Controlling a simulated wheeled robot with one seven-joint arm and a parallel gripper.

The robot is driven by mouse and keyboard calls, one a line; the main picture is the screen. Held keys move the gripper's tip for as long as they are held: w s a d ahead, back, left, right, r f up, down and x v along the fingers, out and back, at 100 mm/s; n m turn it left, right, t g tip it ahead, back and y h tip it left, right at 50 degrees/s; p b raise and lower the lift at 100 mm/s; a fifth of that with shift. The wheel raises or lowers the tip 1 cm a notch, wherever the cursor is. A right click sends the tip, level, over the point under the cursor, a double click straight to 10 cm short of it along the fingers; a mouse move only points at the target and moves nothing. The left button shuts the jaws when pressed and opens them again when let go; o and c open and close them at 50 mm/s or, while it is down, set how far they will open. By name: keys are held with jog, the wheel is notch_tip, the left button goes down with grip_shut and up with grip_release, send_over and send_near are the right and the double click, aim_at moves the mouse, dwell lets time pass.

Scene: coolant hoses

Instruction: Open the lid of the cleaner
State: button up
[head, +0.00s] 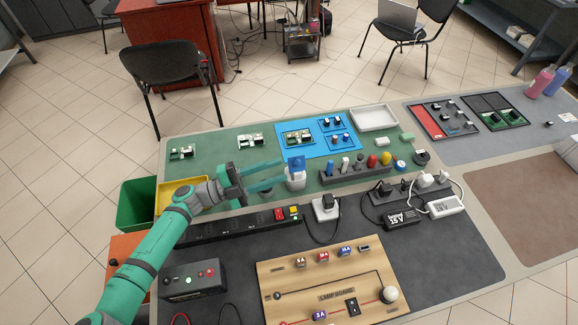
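The cleaner appears to be the small white container (296,181) standing on the green mat near the middle of the table. Its blue lid (296,162) shows at the top as an upright blue face; at this size I cannot tell how far it is open. My gripper (281,171) comes from the left with its two teal fingers apart and a gap between them. The fingertips are close to the left side of the container and lid. I cannot tell whether they touch it. Nothing shows between the fingers.
A grey holder with several coloured tools (356,173) stands just right of the container. A black power strip (240,224) and a white plug adapter (326,208) lie in front. A blue mat with circuit boards (318,134) lies behind. A yellow bin (182,193) is at left.

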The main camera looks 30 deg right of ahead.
jog(key=shift+v, duration=1.75)
jog(key=shift+w, duration=0.1)
